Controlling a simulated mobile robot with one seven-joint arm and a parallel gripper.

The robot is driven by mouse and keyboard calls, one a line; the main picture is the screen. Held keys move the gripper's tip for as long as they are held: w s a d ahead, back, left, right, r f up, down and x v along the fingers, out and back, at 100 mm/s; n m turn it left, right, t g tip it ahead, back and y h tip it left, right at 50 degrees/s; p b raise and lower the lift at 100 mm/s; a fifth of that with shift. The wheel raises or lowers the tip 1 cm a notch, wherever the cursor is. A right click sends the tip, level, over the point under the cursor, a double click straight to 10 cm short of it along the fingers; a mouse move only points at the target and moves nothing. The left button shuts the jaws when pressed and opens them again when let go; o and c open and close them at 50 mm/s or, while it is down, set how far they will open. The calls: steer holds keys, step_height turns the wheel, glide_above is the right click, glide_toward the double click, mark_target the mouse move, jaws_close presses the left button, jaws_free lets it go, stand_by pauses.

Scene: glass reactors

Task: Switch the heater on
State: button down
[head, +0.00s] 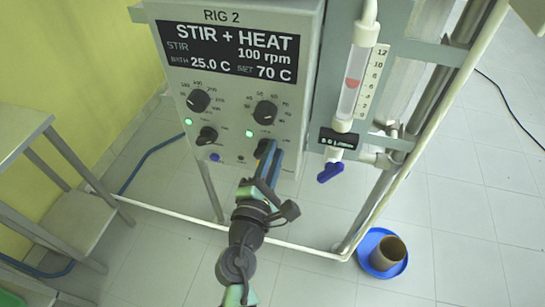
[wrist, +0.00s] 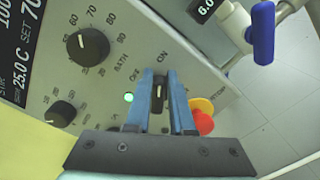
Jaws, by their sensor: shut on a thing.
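The heater switch is a small black knob (wrist: 158,90) on the grey control panel, labelled OFF and ON. In the wrist view its white mark appears to point up toward the ON label (wrist: 163,52). My gripper (wrist: 158,88) is shut on it, one blue finger on each side. A green lamp (wrist: 128,97) beside the knob is lit. In the head view my gripper (head: 270,155) reaches the lower right of the panel and hides part of the knob.
A bath dial (head: 265,112) sits above the switch, and stirrer knobs (head: 198,101) are on the left. A red button (wrist: 203,121) is close beside my gripper. A flow tube with a blue valve (head: 330,172) hangs right of the panel. A metal bench (head: 75,220) stands left.

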steer(key=shift+a+f, duration=0.3)
steer(key=shift+f, duration=0.15)
steer(key=c, duration=0.8)
jaws_free()
steer(key=shift+r, duration=0.2)
steer(key=shift+d+m, duration=0.1)
steer(key=shift+m, duration=0.2)
steer(key=shift+s, duration=0.1)
steer(key=shift+b+v, duration=0.95)
steer(key=shift+v, duration=5.5)
steer(key=shift+r, duration=0.1)
